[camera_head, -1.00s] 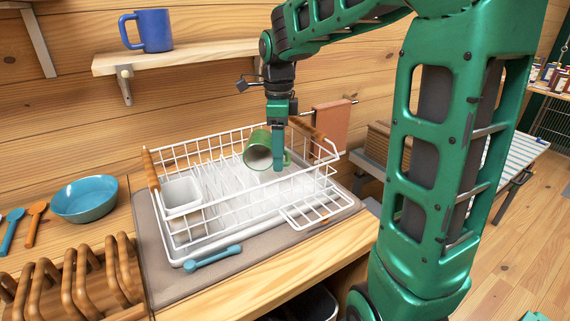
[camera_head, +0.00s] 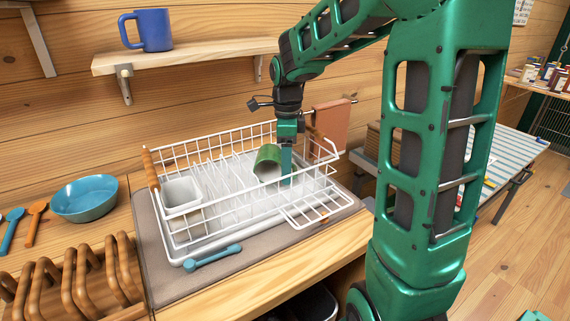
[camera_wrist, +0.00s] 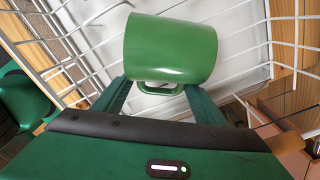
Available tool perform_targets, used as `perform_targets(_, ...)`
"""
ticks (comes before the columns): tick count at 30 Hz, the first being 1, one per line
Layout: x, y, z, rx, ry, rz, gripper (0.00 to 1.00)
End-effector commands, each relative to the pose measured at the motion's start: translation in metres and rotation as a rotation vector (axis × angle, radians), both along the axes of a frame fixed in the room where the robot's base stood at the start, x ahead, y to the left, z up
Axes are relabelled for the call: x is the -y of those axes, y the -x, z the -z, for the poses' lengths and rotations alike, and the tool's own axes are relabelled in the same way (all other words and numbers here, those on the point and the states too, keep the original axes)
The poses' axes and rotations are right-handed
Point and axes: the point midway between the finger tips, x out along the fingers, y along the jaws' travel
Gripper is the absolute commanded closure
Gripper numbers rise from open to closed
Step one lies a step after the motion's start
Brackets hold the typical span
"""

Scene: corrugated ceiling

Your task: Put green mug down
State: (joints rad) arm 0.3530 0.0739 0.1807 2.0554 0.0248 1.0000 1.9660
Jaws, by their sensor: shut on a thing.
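The green mug (camera_head: 268,158) is inside the white wire dish rack (camera_head: 190,245), in its right part, tipped on its side with its pale opening facing down and toward the head camera. My gripper (camera_head: 287,180) points straight down into the rack at the mug's right side. In the wrist view the mug (camera_wrist: 170,50) lies beyond the fingertips, and its handle sits between the two fingers of my gripper (camera_wrist: 158,88). The gripper is shut on the handle. I cannot tell whether the mug touches the rack floor.
The rack stands on a grey mat (camera_head: 165,285) and holds a white cutlery cup (camera_head: 182,195) at left. A blue brush (camera_head: 212,256) lies in front. A blue bowl (camera_head: 86,198) is left of the mat. A shelf (camera_head: 185,58) with a blue mug (camera_head: 153,30) hangs above. An orange towel (camera_head: 331,128) hangs behind.

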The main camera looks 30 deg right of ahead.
Motion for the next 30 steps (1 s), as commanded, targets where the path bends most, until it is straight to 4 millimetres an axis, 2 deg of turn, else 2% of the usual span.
perform_targets(1,0.000,0.000,0.001,0.000,0.000,0.000,0.31)
perform_targets(3,0.000,0.000,0.000,0.000,0.000,0.000,0.16)
perform_targets(15,0.001,0.000,-0.001,0.001,0.001,0.001,0.16)
perform_targets(19,0.000,-0.001,-0.019,0.004,0.000,0.002,0.16)
perform_targets(30,-0.003,-0.002,-0.086,0.003,-0.001,0.002,0.16)
